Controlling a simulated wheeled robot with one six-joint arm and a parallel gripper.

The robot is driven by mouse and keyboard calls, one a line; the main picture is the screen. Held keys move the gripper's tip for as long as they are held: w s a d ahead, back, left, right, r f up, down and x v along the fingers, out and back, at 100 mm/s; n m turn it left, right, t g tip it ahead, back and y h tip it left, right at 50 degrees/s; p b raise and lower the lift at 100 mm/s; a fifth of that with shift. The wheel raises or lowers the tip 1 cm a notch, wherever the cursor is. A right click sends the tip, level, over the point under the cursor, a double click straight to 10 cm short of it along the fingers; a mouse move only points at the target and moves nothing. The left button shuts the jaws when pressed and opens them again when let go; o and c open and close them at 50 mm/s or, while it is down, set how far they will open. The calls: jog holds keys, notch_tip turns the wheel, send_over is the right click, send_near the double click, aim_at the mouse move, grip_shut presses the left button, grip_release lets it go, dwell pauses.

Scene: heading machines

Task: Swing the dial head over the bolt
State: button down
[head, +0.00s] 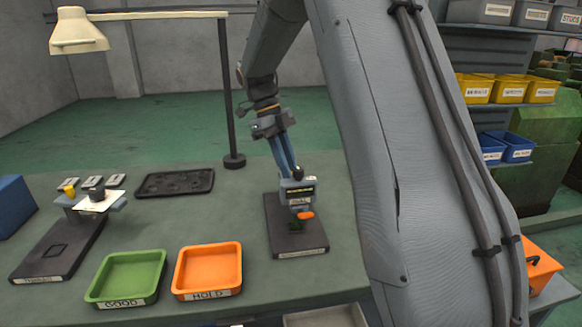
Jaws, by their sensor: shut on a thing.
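The dial head (299,191) is a small grey-blue unit with a dark, green-lit display. It stands over a black base plate (283,250) on the right part of the bench. A dark knob (298,173) sits on its top, and an orange tip (306,215) shows below it. My gripper (293,174) reaches down from above with its blue fingers shut on the knob. A small dark green patch (296,225) shows on the base under the head. I cannot tell whether the bolt is there; the head partly covers that spot.
A green GOOD tray (127,302) and an orange HOLD tray (207,293) stand left of the base. A second black-based stand (62,235), a dark tray (150,192) and a lamp post (229,110) are further left and behind. My arm hides the bench's right side.

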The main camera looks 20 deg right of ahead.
jog(key=shift+a+m, duration=0.1)
jog(key=shift+m, duration=0.2)
jog(key=c, duration=1.7)
grip_release()
jog(key=shift+o, duration=0.2)
jog(key=shift+w+r, duration=0.1)
jog(key=b+v, duration=0.1)
jog(key=v, duration=0.6)
jog(key=shift+r+b, duration=0.3)
jog(key=shift+a, duration=0.1)
